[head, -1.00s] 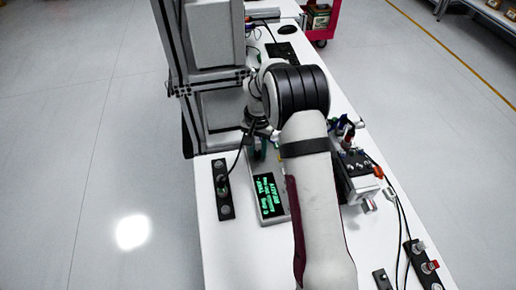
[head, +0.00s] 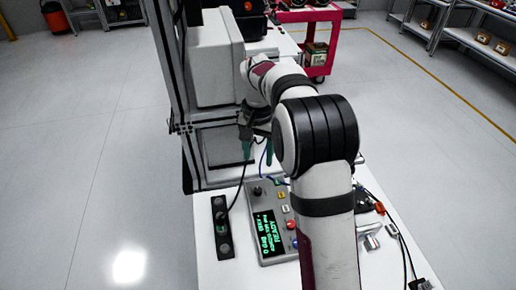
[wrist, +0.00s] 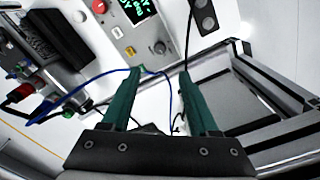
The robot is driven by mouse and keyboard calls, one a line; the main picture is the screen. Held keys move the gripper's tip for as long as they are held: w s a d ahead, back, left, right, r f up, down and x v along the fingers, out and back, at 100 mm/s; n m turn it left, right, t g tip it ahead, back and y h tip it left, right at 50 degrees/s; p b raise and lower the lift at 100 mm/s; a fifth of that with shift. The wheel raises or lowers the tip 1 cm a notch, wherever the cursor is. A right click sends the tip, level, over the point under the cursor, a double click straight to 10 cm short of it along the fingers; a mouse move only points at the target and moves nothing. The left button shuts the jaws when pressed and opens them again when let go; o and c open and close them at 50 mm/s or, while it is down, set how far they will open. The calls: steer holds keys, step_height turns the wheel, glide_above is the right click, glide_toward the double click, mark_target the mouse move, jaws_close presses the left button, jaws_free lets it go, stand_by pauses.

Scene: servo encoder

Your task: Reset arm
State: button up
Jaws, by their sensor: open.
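My gripper (wrist: 158,98) shows in the wrist view with two green fingers spread apart and nothing between them. In the head view its green fingers (head: 258,151) hang past the far end of the control box, beside the frame; my arm hides part of them. The grey control box (head: 284,210) lies on the white table, with a knob, coloured buttons and a lit screen (head: 267,233) with green text including "READY". The box also shows at the top of the wrist view (wrist: 128,32), with a red button and a knob.
A black strip with round sockets (head: 221,228) lies left of the box. A framed stand with a grey panel (head: 222,146) rises behind it. Blue and black cables cross the table. A device with a red knob (head: 379,207) sits at right, partly behind my arm. A red cart (head: 325,45) stands beyond.

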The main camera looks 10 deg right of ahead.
step_height(320, 180, up, 2)
steer(key=shift+r, duration=0.1)
stand_by(0.4)
steer(key=s+a+r+y, duration=0.1)
steer(key=s+r, duration=0.2)
steer(key=s, duration=0.7)
steer(key=s+a+r, duration=0.2)
steer(key=s+r, duration=0.1)
steer(key=s, duration=0.6)
steer(key=s+a+f+n, duration=0.1)
steer(key=s+f, duration=0.3)
steer(key=s, duration=1.1)
steer(key=shift+a+f+y, duration=0.2)
steer(key=shift+y, duration=0.2)
